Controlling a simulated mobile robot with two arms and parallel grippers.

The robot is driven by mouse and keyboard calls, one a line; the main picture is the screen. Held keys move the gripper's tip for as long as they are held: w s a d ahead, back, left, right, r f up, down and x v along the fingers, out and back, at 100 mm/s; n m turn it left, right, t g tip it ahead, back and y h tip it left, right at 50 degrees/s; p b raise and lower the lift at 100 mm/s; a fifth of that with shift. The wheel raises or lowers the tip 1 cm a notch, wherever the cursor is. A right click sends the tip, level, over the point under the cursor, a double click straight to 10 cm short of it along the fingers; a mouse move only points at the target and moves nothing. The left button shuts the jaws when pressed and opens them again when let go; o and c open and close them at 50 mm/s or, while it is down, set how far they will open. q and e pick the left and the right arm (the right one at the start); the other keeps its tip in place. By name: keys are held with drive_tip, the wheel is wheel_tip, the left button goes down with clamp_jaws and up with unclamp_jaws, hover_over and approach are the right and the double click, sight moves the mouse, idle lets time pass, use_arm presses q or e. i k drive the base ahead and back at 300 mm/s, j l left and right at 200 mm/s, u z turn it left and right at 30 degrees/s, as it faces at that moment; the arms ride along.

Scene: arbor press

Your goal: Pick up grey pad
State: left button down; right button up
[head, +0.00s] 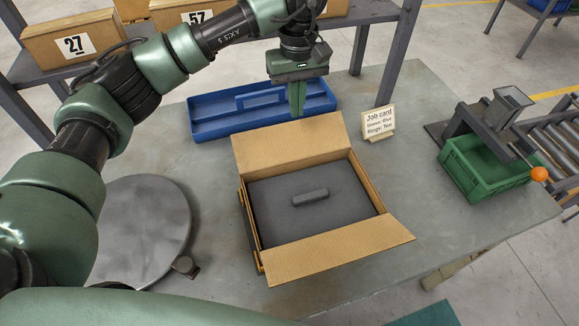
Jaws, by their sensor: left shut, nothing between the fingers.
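The grey pad (276,211) lies flat inside an open cardboard box (283,151) in the middle of the table. A darker raised grip (310,197) stands at the pad's centre. The box's flaps are folded outward. My left gripper (297,112) points down above the far side of the box, near the blue tray. Its fingers are shut and hold nothing. It is apart from the pad. My right gripper does not show in the head view.
A blue divided tray (215,117) lies behind the box. A job card (379,122) stands at right. A green crate (480,172) sits under a metal chute with an orange-knobbed lever (539,174). A round metal plate (145,230) is at left. Numbered boxes (72,40) stand on a shelf behind.

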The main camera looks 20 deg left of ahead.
sight(291, 207)
drive_tip(key=k+l, duration=0.2)
drive_tip(key=k, duration=0.3)
drive_tip(key=k+l, duration=0.15)
drive_tip(key=k, duration=0.35)
drive_tip(key=k+l, duration=0.2)
drive_tip(key=k, duration=0.25)
